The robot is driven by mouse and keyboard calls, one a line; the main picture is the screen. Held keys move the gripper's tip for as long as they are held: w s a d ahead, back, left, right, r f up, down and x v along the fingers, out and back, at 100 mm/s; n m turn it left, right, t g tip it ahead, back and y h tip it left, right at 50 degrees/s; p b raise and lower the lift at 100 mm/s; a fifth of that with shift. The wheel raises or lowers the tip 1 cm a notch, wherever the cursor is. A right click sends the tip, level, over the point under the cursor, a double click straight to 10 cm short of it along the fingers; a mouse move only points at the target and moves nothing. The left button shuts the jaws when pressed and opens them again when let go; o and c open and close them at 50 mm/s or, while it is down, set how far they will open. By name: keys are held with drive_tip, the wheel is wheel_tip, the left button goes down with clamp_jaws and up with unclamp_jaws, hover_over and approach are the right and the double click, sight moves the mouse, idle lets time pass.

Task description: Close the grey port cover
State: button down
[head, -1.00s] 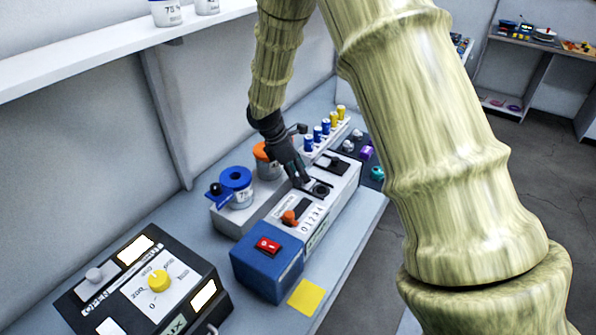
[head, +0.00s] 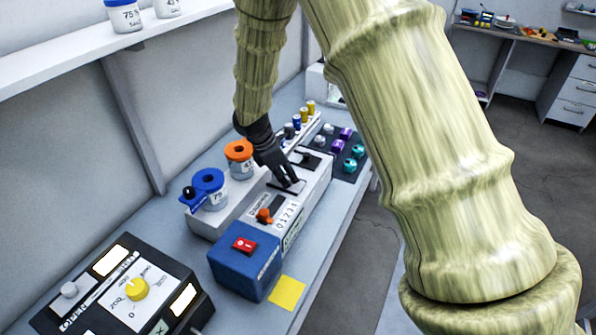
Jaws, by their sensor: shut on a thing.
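My gripper (head: 292,183) reaches down onto the top of the white device (head: 315,190). Its fingers are shut on a small dark-grey flat part at the middle of the device, which I take to be the grey port cover (head: 274,185). The fingers hide most of this part, and I cannot tell how far over the port it lies. The round dark port is not visible now. Farther back on the device is another black fitting (head: 304,158). An orange knob (head: 264,215) stands nearer, beside a number scale.
A blue box with a red switch (head: 245,245) joins the near end of the device. Jars with blue (head: 208,182) and orange (head: 239,150) lids stand left of it. A black control panel (head: 70,325) is at near left. A yellow square (head: 287,293) lies by the table edge.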

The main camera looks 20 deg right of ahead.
drive_tip(key=shift+s+d+f, duration=0.1)
drive_tip(key=shift+s+d, duration=0.1)
drive_tip(key=shift+d, duration=0.1)
drive_tip(key=c, duration=1.6)
unclamp_jaws()
drive_tip(key=o, duration=0.4)
drive_tip(key=shift+d, duration=0.25)
drive_tip(key=shift+c, duration=0.2)
drive_tip(key=shift+w+a+r, duration=0.1)
drive_tip(key=shift+a+r, duration=0.1)
drive_tip(key=shift+a, duration=0.2)
drive_tip(key=v, duration=1.1)
drive_tip(key=shift+r, duration=0.25)
drive_tip(key=shift+d, duration=0.1)
